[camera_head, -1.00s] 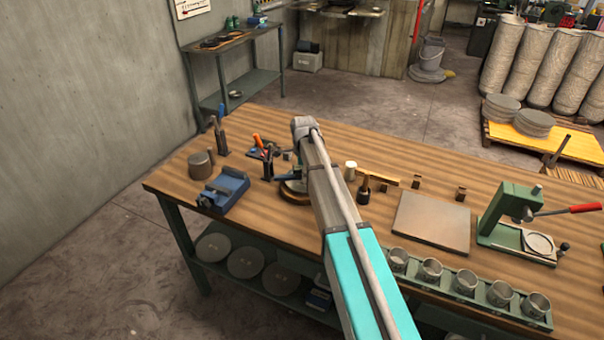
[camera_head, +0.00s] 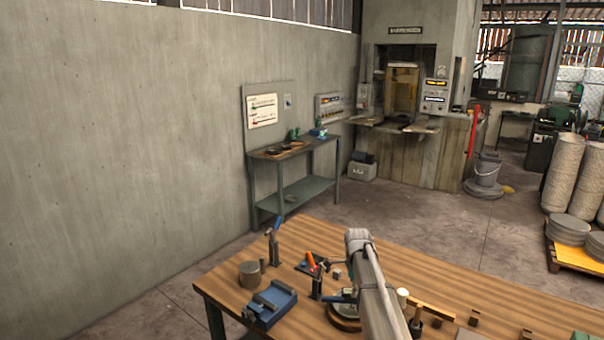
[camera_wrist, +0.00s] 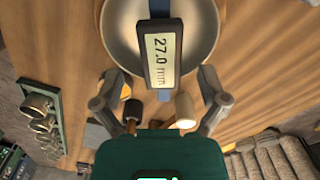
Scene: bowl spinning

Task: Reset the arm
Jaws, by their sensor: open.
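My arm (camera_head: 375,290) reaches out over the wooden bench (camera_head: 450,285) in the head view, and it hides my gripper there. In the wrist view my gripper (camera_wrist: 160,76) is open, with its two fingers spread apart and nothing seen between their tips except the gauge and bowl beyond. A pale round bowl (camera_wrist: 118,25) lies past the fingers, partly cut off by the top edge. A dark gauge with a display reading 27.0 mm (camera_wrist: 162,55) shows in front of the bowl. I cannot tell whether it touches the bowl.
A blue vise (camera_head: 270,303), a grey cylinder (camera_head: 250,273) and upright tools (camera_head: 273,246) stand left of the arm. A pale cylinder (camera_head: 402,299) stands to its right. A rack of metal cups (camera_wrist: 40,122) shows in the wrist view. A side table (camera_head: 295,170) stands by the wall.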

